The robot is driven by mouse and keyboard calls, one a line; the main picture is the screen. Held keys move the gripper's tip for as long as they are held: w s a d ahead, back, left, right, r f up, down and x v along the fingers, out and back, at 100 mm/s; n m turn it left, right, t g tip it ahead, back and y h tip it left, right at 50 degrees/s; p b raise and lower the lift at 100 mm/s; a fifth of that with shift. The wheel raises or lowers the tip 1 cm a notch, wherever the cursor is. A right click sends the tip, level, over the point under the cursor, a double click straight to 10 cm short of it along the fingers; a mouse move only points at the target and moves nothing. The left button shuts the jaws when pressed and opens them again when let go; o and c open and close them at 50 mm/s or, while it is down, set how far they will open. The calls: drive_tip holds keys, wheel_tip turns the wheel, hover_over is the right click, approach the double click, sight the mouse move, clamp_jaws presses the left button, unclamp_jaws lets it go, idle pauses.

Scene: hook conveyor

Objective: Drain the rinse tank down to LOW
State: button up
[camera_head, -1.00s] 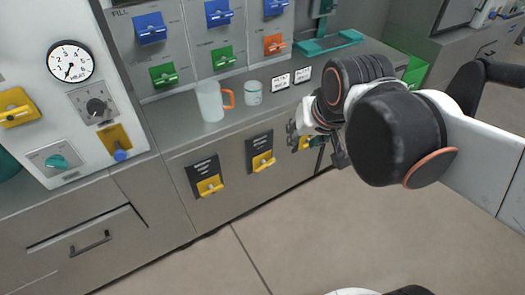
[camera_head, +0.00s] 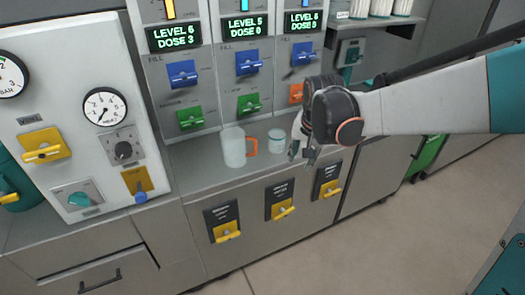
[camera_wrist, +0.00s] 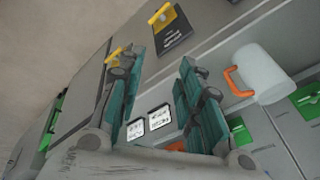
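Three tank panels show green displays; the left one (camera_head: 173,37) reads about LEVEL 5 DOSE 3, the middle one (camera_head: 245,27) about LEVEL 5 DOSE 0, and the right one (camera_head: 304,21) about LEVEL 5. Three yellow-handled drain valves sit on the cabinet front below: left (camera_head: 227,231), middle (camera_head: 284,208) and right (camera_head: 330,189). Their black labels are too small to read surely. My gripper (camera_head: 303,153) is above the right-hand valves, touching none visibly. In the wrist view my gripper (camera_wrist: 155,60) is open and empty.
A clear jug (camera_head: 234,147) with an orange handle and a small cup (camera_head: 277,140) stand on the counter left of my gripper. A gauge panel (camera_head: 75,130) stands at left. Floor in front is clear.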

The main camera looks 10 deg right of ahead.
drive_tip(key=w+f+m+g+p, duration=0.15)
drive_tip(key=w+f+m, duration=0.25)
drive_tip(key=w+f, duration=0.75)
drive_tip(key=m+g, duration=0.2)
drive_tip(key=m, duration=0.1)
hover_over(286, 212)
wheel_tip(286, 212, down, 17)
wheel_tip(286, 212, down, 14)
drive_tip(key=b, duration=0.4)
drive_tip(key=shift+d+f, duration=0.1)
drive_tip(key=shift+f, duration=0.05)
clamp_jaws()
